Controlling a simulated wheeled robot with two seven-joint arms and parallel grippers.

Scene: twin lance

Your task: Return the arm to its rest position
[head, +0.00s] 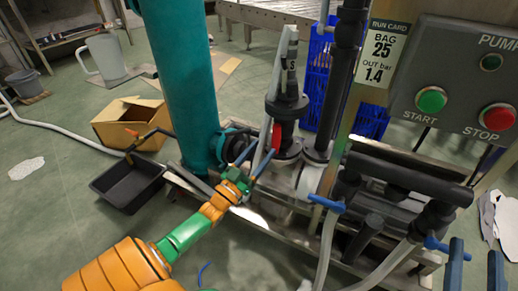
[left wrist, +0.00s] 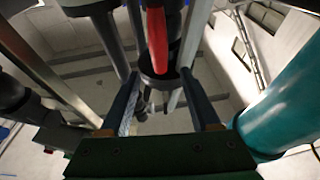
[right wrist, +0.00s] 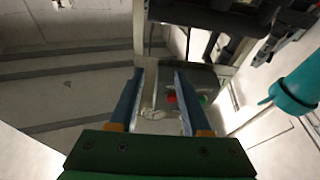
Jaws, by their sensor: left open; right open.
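My left gripper (head: 262,148) is open beside the black flanged fitting with the red handle (head: 277,136). In the left wrist view the open fingers (left wrist: 160,76) point towards the red handle (left wrist: 157,38), which lies ahead of the gap between them. I see nothing held, and I cannot tell whether a finger touches the fitting. My right gripper (head: 475,258) is at the lower right of the head view, open, with two upright blue fingers. In the right wrist view its fingers (right wrist: 160,76) have nothing between them.
A pump panel (head: 461,78) with green and red buttons hangs above my right gripper. Black pipes with blue-handled valves (head: 327,204) stand between my grippers. A teal column (head: 183,75) rises behind my left arm. A black tray (head: 128,184) and cardboard box (head: 128,122) lie left.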

